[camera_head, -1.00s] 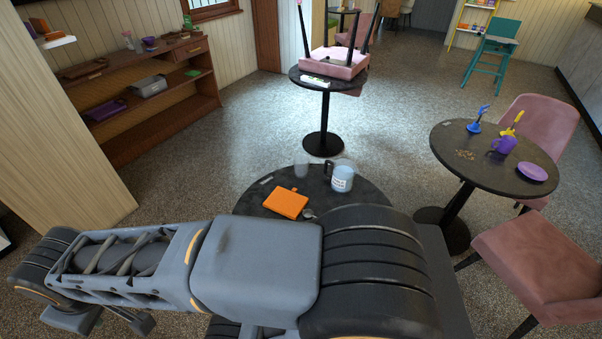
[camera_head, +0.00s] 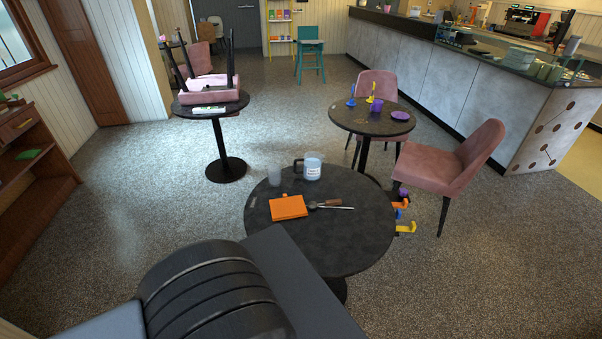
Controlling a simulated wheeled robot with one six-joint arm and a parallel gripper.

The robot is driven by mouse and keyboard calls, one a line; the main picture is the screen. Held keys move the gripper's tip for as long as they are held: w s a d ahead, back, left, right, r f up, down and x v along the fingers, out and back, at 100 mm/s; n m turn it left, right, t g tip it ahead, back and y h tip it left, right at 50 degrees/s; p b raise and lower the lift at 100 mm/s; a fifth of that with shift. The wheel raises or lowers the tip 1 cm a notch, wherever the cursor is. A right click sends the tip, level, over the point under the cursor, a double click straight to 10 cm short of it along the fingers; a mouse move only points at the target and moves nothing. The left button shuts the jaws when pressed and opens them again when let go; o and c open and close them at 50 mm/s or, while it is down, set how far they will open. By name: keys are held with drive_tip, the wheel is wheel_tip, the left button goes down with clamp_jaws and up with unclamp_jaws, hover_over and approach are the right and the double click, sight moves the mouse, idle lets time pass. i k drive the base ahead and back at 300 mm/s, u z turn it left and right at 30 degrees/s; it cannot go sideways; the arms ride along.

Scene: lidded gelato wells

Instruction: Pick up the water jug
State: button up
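The water jug (camera_head: 313,167) is a clear, bluish vessel with a pale label and a dark handle on its left side. It stands upright near the far edge of the nearest round dark table (camera_head: 345,240). A clear glass (camera_head: 274,175) stands to its left.
An orange book-like item (camera_head: 288,208) and a utensil (camera_head: 332,205) lie on the same table. A second round table (camera_head: 372,122) and a pink chair (camera_head: 450,165) stand to the right. Another table (camera_head: 212,112) bears an upturned chair. Floor is clear at left.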

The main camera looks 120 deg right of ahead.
sight(311, 168)
drive_tip(key=z, duration=3.1)
drive_tip(key=i, duration=3.2)
drive_tip(key=z, duration=2.8)
